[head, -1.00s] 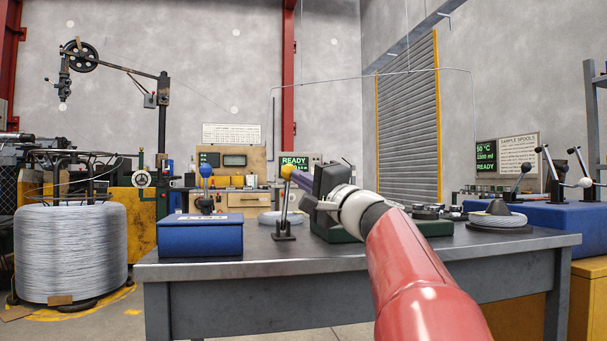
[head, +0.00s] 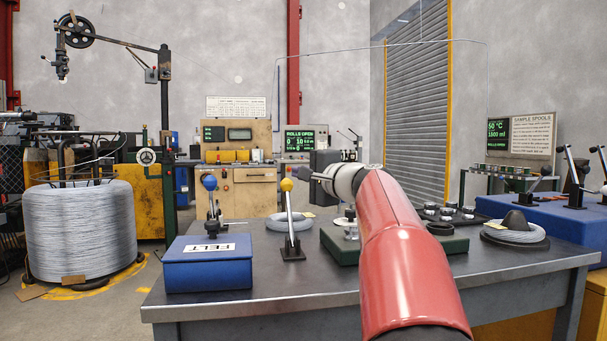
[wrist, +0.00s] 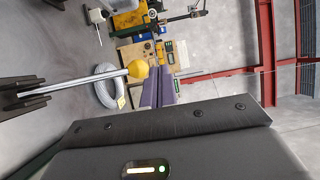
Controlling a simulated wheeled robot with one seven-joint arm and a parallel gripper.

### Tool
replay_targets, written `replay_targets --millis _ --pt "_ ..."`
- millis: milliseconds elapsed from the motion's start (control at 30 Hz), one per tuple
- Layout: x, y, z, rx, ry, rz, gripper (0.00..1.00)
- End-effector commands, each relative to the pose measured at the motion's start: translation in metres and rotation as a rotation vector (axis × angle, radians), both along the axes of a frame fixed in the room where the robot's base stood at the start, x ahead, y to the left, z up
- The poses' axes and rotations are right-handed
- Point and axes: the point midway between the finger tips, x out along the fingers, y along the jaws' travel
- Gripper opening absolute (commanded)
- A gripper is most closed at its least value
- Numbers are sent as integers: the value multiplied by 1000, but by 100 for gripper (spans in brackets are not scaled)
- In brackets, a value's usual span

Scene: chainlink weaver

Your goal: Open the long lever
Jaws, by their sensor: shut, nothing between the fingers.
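The yellow-knobbed lever (head: 290,217) stands on a black base on the metal table, its rod nearly upright with the top tipped slightly left. It looks longer than the blue-knobbed lever (head: 210,197), partly hidden behind the felt box. The back screen (head: 298,143) reads "ROLLS OPEN".
A blue box marked FELT (head: 209,263) sits at the table's front left. A wire coil (head: 287,221) lies behind the yellow lever. A green block (head: 345,246) is under my arm. More levers (head: 574,180) stand on a blue case at right.

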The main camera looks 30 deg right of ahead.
Motion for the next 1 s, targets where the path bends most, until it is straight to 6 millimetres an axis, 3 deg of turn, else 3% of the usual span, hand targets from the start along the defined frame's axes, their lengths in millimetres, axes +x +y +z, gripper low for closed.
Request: replay_targets --millis 500,1000 --pt "39 -11 -9 1 0 1 0" --pt "45 -13 -11 0 -1 1 0"
